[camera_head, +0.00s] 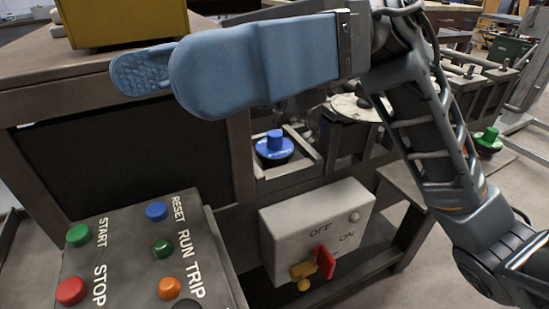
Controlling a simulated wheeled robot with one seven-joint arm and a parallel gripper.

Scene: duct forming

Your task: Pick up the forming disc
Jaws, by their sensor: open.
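A blue knobbed disc (275,148) on a dark round base sits in a shallow grey metal tray (300,165) in the middle of the view. It has pale lettering too small to read. A similar green knobbed disc (487,141) sits at the far right. I cannot tell from a label which one is the forming disc. My gripper (160,80), with blue padded fingers, points left above and in front of the bench. It is open, and I see nothing held. It is apart from the blue disc, up and to the left of it in the picture.
A control panel (130,255) with START, STOP, RESET, RUN and TRIP stands at lower left. A grey OFF/ON switch box (315,225) with a red lever is below the blue disc. A yellow block (125,20) stands on the bench top. Machine parts are behind my arm.

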